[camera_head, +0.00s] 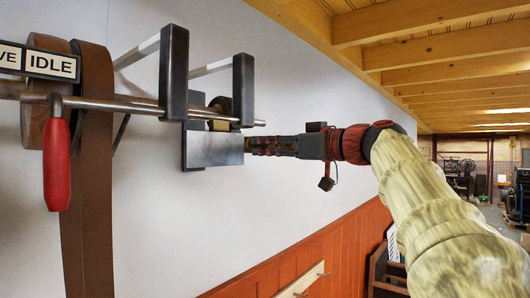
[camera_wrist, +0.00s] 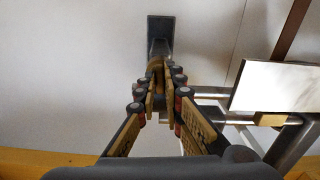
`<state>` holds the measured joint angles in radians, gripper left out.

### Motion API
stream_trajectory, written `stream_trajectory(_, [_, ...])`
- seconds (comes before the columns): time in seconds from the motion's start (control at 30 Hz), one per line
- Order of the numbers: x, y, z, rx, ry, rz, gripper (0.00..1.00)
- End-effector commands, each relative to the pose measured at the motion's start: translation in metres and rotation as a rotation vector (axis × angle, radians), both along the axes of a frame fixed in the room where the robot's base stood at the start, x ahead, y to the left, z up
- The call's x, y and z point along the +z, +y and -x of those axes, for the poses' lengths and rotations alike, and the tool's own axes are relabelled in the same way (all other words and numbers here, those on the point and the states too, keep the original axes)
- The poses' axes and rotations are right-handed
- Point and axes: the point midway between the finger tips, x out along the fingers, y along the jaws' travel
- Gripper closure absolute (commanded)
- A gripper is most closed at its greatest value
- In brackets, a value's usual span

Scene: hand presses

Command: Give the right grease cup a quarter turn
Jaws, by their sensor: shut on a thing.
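My gripper (camera_head: 250,146) reaches in from the right in the head view, level, with its fingertips at the right edge of a grey metal plate below the shaft. In the wrist view my gripper (camera_wrist: 160,92) has its two fingers drawn close together around a brass-coloured piece, which appears to be the right grease cup (camera_wrist: 157,66). Most of the cup is hidden between the fingers, and its turn angle cannot be read. A dark bracket end (camera_wrist: 160,27) stands just beyond it. In the head view I cannot make out the gripped cup.
A steel shaft (camera_head: 135,104) runs through dark hanging brackets (camera_head: 174,72) on the white wall. At left are a brown belt (camera_head: 88,200), a red-handled lever (camera_head: 57,165) and an IDLE sign (camera_head: 50,64). The grey plate (camera_head: 215,150) is close to my fingers. Space below is clear.

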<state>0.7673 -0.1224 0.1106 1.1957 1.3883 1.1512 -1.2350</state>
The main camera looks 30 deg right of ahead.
Motion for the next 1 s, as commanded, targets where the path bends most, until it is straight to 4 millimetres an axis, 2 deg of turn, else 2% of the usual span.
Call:
stream_trajectory(0.3, [-0.0013, -0.0002, -0.0003, 0.000, 0.034, -0.089, 1.00])
stream_trajectory(0.77, [-0.0008, -0.0002, -0.0003, 0.000, 0.037, -0.100, 1.00])
stream_trajectory(0.8, [-0.0009, -0.0002, -0.0003, 0.000, 0.037, -0.100, 0.89])
stream_trajectory(1.0, [-0.0005, -0.0001, -0.0001, 0.000, 0.037, -0.099, 0.77])
